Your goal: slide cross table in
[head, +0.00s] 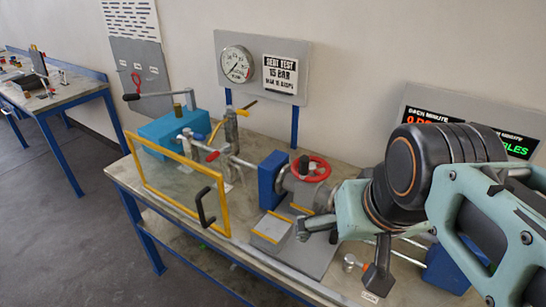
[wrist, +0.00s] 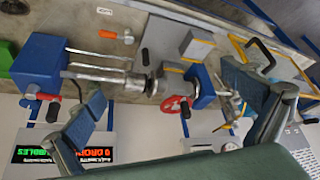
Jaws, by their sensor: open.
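A grey sliding plate with yellow edge strips (head: 270,232), which looks like the cross table, sits on the bench in front of a blue upright block (head: 272,180). In the wrist view the plate (wrist: 195,47) is above the picture's middle. A flanged metal valve body with a red handwheel (head: 311,168) stands behind it; the handwheel (wrist: 177,108) also shows in the wrist view. My gripper (head: 342,250) is open and empty, above the bench to the right of the plate. In the wrist view its two fingers (wrist: 180,115) are wide apart, with nothing held between them.
A yellow-framed guard with a black handle (head: 206,205) stands at the bench's left front. Behind it are a blue box (head: 168,132) and metal piping. A gauge panel (head: 262,68) is at the back. Another bench (head: 62,100) is at far left, with open floor in front.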

